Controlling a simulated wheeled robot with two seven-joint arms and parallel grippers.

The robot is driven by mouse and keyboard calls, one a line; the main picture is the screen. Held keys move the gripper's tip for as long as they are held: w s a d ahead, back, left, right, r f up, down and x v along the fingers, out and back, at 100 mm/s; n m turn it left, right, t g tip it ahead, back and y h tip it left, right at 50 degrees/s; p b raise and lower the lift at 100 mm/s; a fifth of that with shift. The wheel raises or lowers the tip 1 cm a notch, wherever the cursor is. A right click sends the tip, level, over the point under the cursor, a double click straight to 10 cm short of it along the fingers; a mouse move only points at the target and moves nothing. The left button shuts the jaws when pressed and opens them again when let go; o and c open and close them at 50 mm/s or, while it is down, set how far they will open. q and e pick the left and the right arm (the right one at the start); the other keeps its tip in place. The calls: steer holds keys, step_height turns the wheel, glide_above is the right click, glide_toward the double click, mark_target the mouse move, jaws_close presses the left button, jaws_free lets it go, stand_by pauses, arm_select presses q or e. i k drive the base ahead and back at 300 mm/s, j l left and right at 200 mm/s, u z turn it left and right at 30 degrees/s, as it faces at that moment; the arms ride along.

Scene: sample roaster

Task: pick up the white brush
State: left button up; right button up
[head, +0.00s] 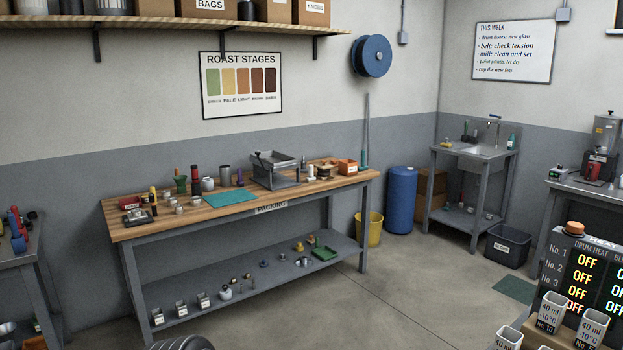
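I cannot make out a white brush for certain. A small white upright object (311,172) stands on the right part of the wooden-topped packing bench (160,222), too small to identify. Neither of my grippers is in view.
The bench top holds a green mat (230,198), a grey metal device (273,172) and an orange box (347,167). A yellow bin (369,230) and blue barrel (400,200) stand right of it. A sink (480,151) is further right. The floor in front (390,300) is clear.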

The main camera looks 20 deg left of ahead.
mark_target(310, 178)
steer(key=i+j+u, duration=0.25)
steer(key=i, duration=0.15)
steer(key=i+u, duration=0.2)
steer(key=i, duration=0.2)
steer(key=i+j, duration=0.15)
steer(key=i, duration=0.85)
steer(key=i+j+u, duration=0.15)
steer(key=i, duration=0.8)
steer(key=i+j+z, duration=0.15)
steer(key=i+z, duration=0.3)
steer(key=i+j+z, duration=0.3)
steer(key=i+z, duration=0.2)
steer(key=i+j+z, duration=0.6)
steer(key=j, duration=0.15)
steer(key=i+j+z, duration=0.15)
steer(key=k+j, duration=0.05)
steer(key=j, duration=0.05)
